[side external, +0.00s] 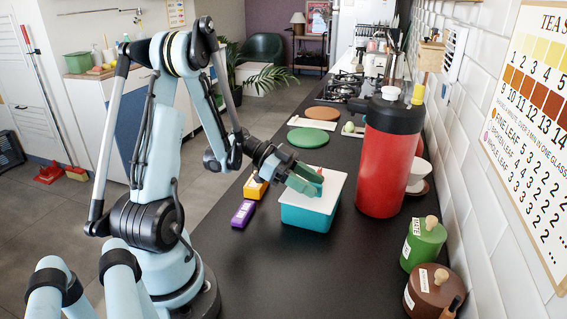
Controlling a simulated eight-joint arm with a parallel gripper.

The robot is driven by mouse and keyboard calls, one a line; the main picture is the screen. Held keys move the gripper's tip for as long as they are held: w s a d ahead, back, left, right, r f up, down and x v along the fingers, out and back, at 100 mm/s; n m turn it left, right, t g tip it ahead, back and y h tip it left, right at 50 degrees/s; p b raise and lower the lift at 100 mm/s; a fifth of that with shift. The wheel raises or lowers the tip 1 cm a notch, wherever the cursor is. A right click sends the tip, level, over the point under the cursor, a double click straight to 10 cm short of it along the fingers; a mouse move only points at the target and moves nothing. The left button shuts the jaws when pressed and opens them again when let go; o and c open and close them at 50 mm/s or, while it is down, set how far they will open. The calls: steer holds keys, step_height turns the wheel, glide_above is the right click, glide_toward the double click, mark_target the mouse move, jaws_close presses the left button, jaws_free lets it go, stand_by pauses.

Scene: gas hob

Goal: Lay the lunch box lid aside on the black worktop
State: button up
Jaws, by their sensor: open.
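The lunch box (305,216) is a teal box standing on the black worktop (290,282). Its white lid (327,200) lies on top of it. My gripper (309,182) has green fingers and is over the lid, open, on its left and far part. A small red piece (320,172) shows by the fingertips; it may be a handle on the lid. The fingers partly hide it, and I cannot tell whether they touch it.
A large red flask (388,170) with a black top stands close right of the box. Yellow (255,188) and purple (243,213) blocks lie to the left. Green (425,243) and brown (432,292) canisters stand front right. Green (308,138) and brown (322,113) discs lie behind. The front worktop is clear.

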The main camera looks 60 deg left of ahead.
steer(key=v, duration=0.5)
steer(key=shift+s+a, duration=0.15)
steer(key=shift+a, duration=0.05)
steer(key=shift+o, duration=0.3)
steer(key=shift+s+a+r, duration=0.15)
steer(key=shift+s+a, duration=0.05)
steer(key=shift+a, duration=0.05)
steer(key=o, duration=0.3)
steer(key=shift+s+a+r, duration=0.1)
steer(key=shift+s+a, duration=0.1)
glide_toward(319, 170)
steer(key=x, duration=0.5)
steer(key=shift+s+d, duration=0.15)
steer(key=shift+s, duration=0.1)
steer(key=shift+a+x, duration=0.25)
steer(key=shift+x, duration=2.4)
